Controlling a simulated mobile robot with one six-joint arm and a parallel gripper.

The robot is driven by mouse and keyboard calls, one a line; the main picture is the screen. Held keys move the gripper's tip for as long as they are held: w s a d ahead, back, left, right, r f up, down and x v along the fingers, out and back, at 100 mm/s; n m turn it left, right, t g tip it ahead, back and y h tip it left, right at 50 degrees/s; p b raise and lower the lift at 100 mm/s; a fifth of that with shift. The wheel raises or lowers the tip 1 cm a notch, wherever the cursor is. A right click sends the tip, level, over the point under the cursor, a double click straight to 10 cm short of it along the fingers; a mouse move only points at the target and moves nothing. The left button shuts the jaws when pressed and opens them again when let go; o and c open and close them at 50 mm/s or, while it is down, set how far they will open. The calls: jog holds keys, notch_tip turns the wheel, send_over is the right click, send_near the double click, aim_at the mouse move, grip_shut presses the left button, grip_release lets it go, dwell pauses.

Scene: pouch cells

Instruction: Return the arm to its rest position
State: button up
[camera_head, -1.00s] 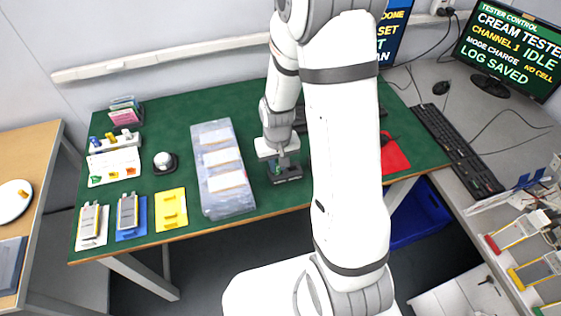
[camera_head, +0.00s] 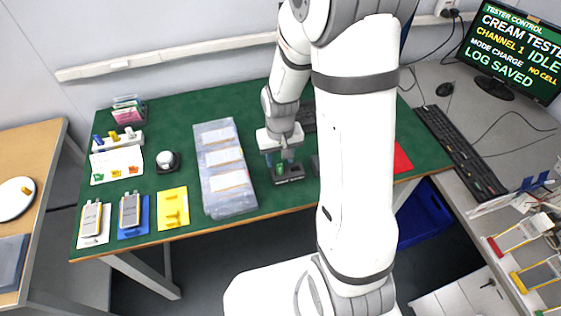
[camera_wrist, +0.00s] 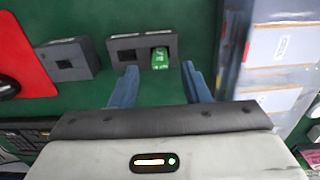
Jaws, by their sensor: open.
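My gripper (camera_head: 281,158) is over the green-topped table (camera_head: 165,112), just above a small dark block holding a green piece (camera_head: 288,174). In the wrist view its two blue fingers (camera_wrist: 159,70) are spread apart with nothing between them. The dark block (camera_wrist: 124,45) with the green piece (camera_wrist: 160,58) lies just beyond the fingertips. My arm stretches out over the table and hides part of its right side.
A clear bin with white labels (camera_head: 225,168) stands left of the gripper. Pouch cells (camera_head: 130,209) lie on coloured mats at the front left. A red mat (camera_head: 402,158) and a keyboard (camera_head: 458,150) are to the right. A wall rail (camera_head: 165,58) runs behind the table.

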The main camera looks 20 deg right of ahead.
jog(key=shift+s+r, duration=0.1)
jog(key=shift+r, duration=2.45)
jog(key=s+r+t, duration=0.2)
jog(key=s+r, duration=1.1)
jog(key=r, duration=0.2)
jog(key=shift+s+d+t, duration=0.4)
jog(key=shift+d, duration=0.05)
jog(key=shift+c, duration=0.4)
jog(key=shift+c, duration=0.2)
